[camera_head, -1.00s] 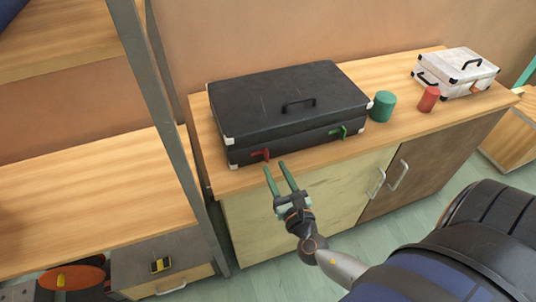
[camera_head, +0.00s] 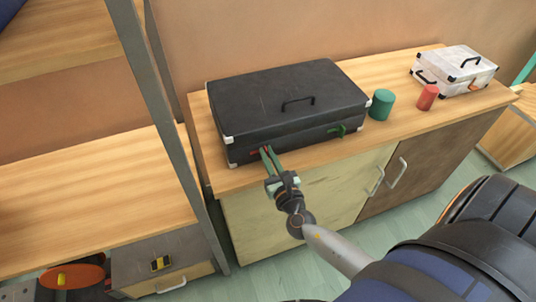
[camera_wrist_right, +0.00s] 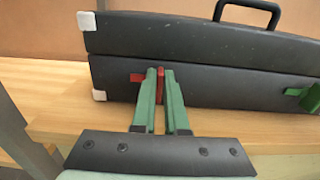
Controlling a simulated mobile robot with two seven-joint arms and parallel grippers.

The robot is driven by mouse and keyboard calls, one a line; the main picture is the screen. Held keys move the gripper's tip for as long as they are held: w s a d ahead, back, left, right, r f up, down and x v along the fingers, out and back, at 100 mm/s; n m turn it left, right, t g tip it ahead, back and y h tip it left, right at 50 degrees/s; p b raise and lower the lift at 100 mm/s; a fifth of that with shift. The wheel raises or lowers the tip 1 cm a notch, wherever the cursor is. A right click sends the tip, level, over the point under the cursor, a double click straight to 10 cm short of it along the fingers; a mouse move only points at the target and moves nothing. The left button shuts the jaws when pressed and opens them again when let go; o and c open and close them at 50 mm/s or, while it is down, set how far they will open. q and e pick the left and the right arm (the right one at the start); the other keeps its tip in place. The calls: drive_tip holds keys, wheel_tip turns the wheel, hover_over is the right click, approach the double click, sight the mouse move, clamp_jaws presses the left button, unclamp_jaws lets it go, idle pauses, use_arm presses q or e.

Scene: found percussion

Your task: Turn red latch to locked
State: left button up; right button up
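The black case (camera_head: 285,100) lies closed on the wooden counter. The red latch (camera_head: 258,151) is on its front face near the left corner. In the right wrist view, part of the red latch (camera_wrist_right: 137,77) shows left of my fingers and an upright red part shows between them. My right gripper (camera_head: 268,154) is at the case front, its green fingers (camera_wrist_right: 160,88) closed together on the red latch. They hide part of it. My left gripper is not in view.
A green latch (camera_head: 337,131) sits farther right on the case front. A green cylinder (camera_head: 382,104), a red cylinder (camera_head: 427,97) and a white case (camera_head: 455,70) stand to the right on the counter (camera_head: 420,120). A grey shelf post (camera_head: 160,110) rises at the left.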

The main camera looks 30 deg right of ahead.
clamp_jaws()
